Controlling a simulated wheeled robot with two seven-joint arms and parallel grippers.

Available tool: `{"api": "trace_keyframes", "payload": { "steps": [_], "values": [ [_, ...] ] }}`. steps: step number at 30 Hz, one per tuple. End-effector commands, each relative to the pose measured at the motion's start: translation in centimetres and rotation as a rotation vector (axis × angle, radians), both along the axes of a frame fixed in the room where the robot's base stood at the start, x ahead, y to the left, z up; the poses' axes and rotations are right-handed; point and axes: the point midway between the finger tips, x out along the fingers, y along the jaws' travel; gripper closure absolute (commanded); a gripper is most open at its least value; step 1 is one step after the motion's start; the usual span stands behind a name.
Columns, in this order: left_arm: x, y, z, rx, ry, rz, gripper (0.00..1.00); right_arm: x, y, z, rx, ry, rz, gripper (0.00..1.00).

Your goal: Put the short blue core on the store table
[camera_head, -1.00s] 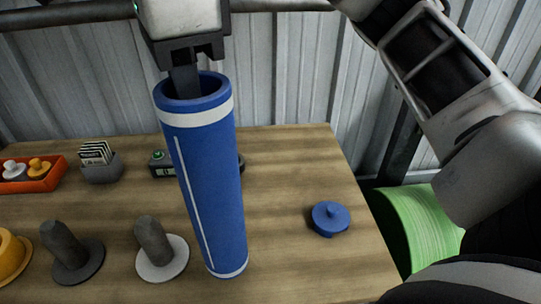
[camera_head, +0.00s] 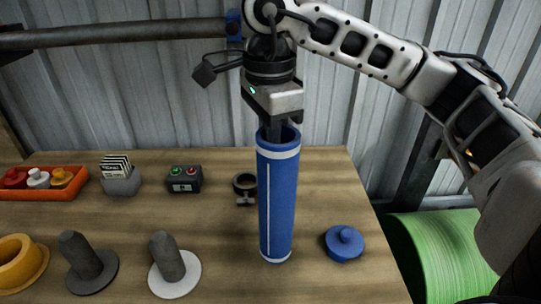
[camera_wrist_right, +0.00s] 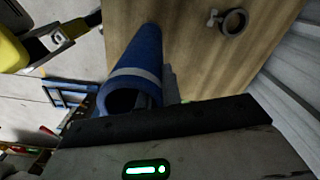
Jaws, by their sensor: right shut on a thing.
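The blue core (camera_head: 278,205) is a tube with a white band near its top and a thin white line down its side. It stands nearly upright over the wooden table (camera_head: 225,230) in the head view; I cannot tell if its foot touches the wood. My right gripper (camera_head: 275,128) is shut on its top rim from above. My left gripper is not in view.
A blue knobbed cap (camera_head: 344,243) lies right of the core. A ring clamp (camera_head: 245,187), a button box (camera_head: 184,179), a card holder (camera_head: 119,178) and an orange tray (camera_head: 40,196) line the back. Pegs on a white base (camera_head: 175,280) and a dark base (camera_head: 92,275) stand left.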

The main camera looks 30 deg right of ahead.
Motion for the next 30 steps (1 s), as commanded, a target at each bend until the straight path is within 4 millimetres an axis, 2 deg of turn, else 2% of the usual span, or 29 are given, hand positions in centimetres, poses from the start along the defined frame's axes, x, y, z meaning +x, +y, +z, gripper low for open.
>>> {"api": "trace_keyframes", "payload": {
  "steps": [1, 7, 21, 22, 24, 30],
  "values": [
    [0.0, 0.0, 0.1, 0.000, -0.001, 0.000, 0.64, 0.1, -0.5, -0.5, -0.002, 0.003, -0.003, 1.00],
    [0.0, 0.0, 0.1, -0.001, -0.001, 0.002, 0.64, 0.1, -0.3, -2.9, -0.002, 0.002, -0.002, 1.00],
    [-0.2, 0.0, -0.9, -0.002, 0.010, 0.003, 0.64, 0.1, -0.2, -3.8, 0.000, 0.000, -0.002, 1.00],
    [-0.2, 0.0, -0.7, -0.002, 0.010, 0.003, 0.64, 0.1, -0.3, -3.7, -0.001, 0.001, -0.002, 0.85],
    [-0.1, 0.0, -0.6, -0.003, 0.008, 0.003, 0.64, 0.1, -0.3, -3.7, -0.001, 0.001, -0.002, 0.72],
    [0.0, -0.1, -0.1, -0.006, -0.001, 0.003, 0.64, 0.1, -0.2, -3.6, -0.001, 0.001, -0.002, 0.72]
  ]
}}
